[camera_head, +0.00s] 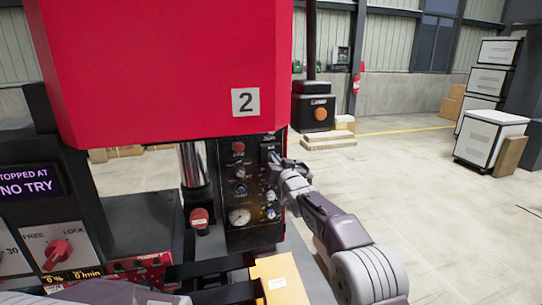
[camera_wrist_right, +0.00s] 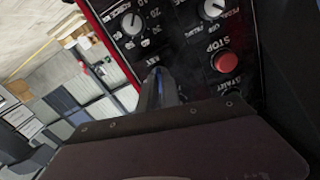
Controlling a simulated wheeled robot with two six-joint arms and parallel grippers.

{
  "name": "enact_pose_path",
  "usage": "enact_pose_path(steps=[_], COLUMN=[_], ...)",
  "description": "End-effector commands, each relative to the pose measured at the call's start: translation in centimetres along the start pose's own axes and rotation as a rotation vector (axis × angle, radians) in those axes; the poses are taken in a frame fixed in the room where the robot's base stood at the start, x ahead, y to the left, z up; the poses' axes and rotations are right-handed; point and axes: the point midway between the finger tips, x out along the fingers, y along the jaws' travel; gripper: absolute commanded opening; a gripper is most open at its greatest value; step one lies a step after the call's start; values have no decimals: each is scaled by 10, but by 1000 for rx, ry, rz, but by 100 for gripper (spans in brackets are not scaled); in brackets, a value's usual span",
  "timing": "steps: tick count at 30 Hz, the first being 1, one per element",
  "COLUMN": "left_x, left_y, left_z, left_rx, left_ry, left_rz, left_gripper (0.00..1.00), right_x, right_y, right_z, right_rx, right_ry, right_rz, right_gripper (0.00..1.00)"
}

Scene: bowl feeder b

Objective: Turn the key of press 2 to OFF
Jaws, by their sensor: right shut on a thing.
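Press 2 (camera_head: 165,70) is the red machine with a "2" plate. Its dark control panel (camera_head: 240,205) sits below the red hood, with knobs, buttons and a gauge. My right gripper (camera_head: 275,163) reaches in from the right to the panel's upper right part. In the right wrist view the gripper (camera_wrist_right: 158,88) is close against the panel (camera_wrist_right: 185,50), shut on the key, which the fingers mostly hide. I cannot read which way the key points. A red STOP button (camera_wrist_right: 225,62) and white-marked knobs are beside the fingers.
A red FREE/LOCK knob (camera_head: 57,252) and a lit display (camera_head: 28,184) are at the left. A yellow block (camera_head: 280,280) is below the panel. White cabinets (camera_head: 490,137) stand at the back right. The floor right of the press is clear.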

Motion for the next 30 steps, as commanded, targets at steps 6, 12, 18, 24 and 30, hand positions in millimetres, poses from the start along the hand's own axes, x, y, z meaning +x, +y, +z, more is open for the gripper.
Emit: enact_pose_path(steps=[6,12,18,24,30], left_x=[13,19,18,18,18], left_y=[0,0,0,0,0], left_z=[1,2,2,2,2], left_rx=[0,0,0,0,0], left_ry=[0,0,0,0,0], left_rz=[0,0,0,0,0], left_gripper=[36,36,36,36,36], right_x=[0,0,0,0,0], right_y=[1,1,0,0,0], right_z=[3,2,1,1,0], right_rx=[-172,-305,-320,-318,-318], right_ry=[1,0,-1,-1,0], right_rz=[0,0,0,0,0], right_gripper=[0,0,0,33,33])
